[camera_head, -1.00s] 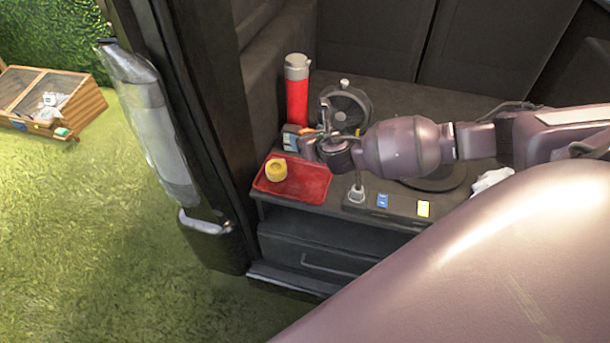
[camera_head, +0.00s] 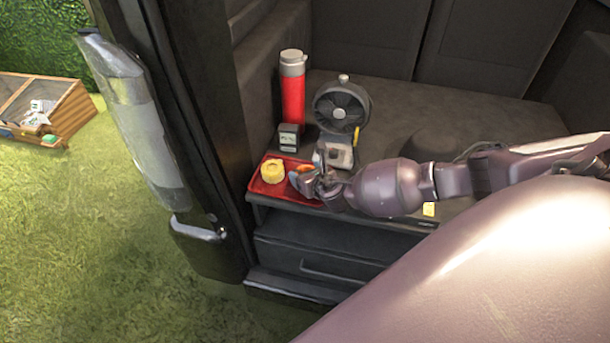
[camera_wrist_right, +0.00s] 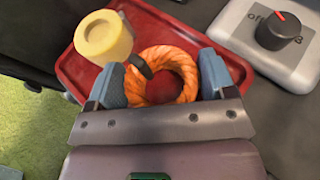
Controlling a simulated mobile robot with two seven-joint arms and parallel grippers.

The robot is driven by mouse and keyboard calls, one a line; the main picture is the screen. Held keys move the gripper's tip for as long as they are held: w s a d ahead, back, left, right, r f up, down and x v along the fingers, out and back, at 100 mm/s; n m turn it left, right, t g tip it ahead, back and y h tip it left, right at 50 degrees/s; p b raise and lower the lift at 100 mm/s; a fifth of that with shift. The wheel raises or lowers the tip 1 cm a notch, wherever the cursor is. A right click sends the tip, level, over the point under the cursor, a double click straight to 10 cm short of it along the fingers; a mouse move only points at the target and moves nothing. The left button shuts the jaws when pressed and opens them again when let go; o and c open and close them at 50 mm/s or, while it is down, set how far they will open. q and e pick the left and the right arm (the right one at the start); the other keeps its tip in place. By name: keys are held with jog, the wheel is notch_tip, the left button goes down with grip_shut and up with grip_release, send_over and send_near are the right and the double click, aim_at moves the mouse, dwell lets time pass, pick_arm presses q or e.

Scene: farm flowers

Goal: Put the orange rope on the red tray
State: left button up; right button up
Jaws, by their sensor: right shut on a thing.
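The orange rope (camera_wrist_right: 178,66) is a coiled ring with a dark band, between the two blue-grey fingers of my right gripper (camera_wrist_right: 163,78) in the right wrist view. My right gripper (camera_head: 305,180) is shut on it at the right part of the red tray (camera_head: 262,187). A bit of the orange rope (camera_head: 303,169) shows past the fingers in the head view. The tray (camera_wrist_right: 83,72) lies under the rope in the wrist view; I cannot tell whether the rope touches it. My left gripper is not in view.
A yellow roll (camera_head: 272,171) stands on the tray's left part. Behind are a small dark box (camera_head: 288,138), a red flask (camera_head: 292,95) and a black fan (camera_head: 342,105). A grey box with a knob (camera_wrist_right: 270,40) is right of the tray. A dark door frame stands at the left.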

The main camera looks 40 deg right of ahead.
jog(key=shift+f, duration=0.3)
jog(key=shift+r, duration=0.15)
jog(key=shift+f, duration=0.2)
jog(key=o, duration=1)
jog(key=shift+r, duration=0.1)
